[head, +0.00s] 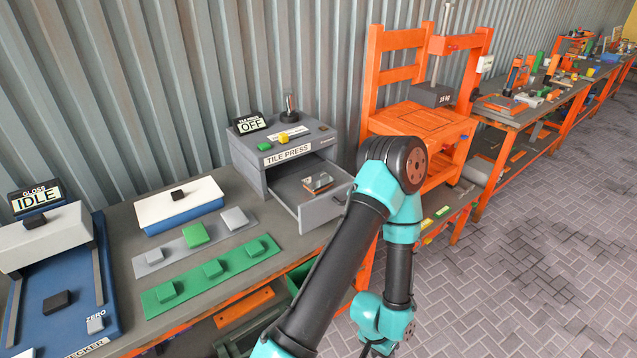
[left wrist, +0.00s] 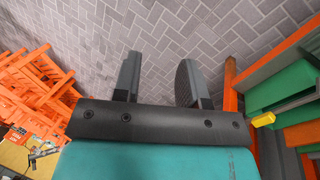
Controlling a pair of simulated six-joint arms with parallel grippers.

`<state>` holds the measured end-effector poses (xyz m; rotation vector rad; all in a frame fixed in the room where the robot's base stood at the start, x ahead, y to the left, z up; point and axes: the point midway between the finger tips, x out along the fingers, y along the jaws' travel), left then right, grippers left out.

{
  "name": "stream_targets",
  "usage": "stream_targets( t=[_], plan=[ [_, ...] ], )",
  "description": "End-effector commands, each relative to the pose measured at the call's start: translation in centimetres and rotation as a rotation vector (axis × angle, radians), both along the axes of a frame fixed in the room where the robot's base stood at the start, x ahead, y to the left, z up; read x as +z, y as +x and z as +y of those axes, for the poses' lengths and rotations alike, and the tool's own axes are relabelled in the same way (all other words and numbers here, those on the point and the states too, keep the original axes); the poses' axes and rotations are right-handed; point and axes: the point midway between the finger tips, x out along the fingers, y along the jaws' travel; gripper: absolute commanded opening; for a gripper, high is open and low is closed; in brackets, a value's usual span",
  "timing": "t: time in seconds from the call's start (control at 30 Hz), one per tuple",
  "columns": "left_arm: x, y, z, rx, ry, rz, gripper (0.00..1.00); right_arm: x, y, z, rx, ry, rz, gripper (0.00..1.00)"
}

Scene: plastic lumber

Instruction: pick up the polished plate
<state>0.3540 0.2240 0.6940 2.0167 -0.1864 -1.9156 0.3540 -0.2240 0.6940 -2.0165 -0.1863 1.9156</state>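A small shiny plate (head: 318,182), likely the polished plate, lies in the open grey drawer (head: 322,212) of the tile press (head: 290,160). Its surface is mirror-like. My left gripper (left wrist: 158,80) shows in the left wrist view with its two fingers apart and nothing between them, above the paved floor. One teal and black arm of mine stands in front of the bench in the head view, right of the drawer. No gripper fingertips show in the head view, and my right gripper is out of sight.
The press sign (head: 252,123) reads OFF. Left of the press are a white-topped blue box (head: 180,203), grey and green strips with blocks, and a blue gloss checker (head: 50,285) reading IDLE. An orange weight stand (head: 420,115) is to the right. The paved floor (head: 540,240) is clear.

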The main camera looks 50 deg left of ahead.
Motion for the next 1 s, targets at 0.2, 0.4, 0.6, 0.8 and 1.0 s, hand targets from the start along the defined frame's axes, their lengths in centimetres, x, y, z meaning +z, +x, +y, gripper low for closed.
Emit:
stream_targets(
  t=[0.2, 0.4, 0.6, 0.8, 1.0],
  plan=[
    [0.0, 0.0, 0.0, 0.0, 0.0, 0.0, 0.46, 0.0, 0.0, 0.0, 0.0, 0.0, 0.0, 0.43],
    [0.0, 0.0, 0.0, 0.0, 0.0, 0.0, 0.65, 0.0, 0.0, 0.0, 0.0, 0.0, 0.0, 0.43],
    [0.0, 0.0, 0.0, 0.0, 0.0, 0.0, 0.84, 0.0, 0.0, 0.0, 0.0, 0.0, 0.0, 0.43],
    [0.0, 0.0, 0.0, 0.0, 0.0, 0.0, 1.0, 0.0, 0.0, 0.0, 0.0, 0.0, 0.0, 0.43],
    [-0.01, 0.12, 0.05, 0.0, 0.0, 0.0, 1.0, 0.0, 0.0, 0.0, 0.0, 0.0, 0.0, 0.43]
  ],
)
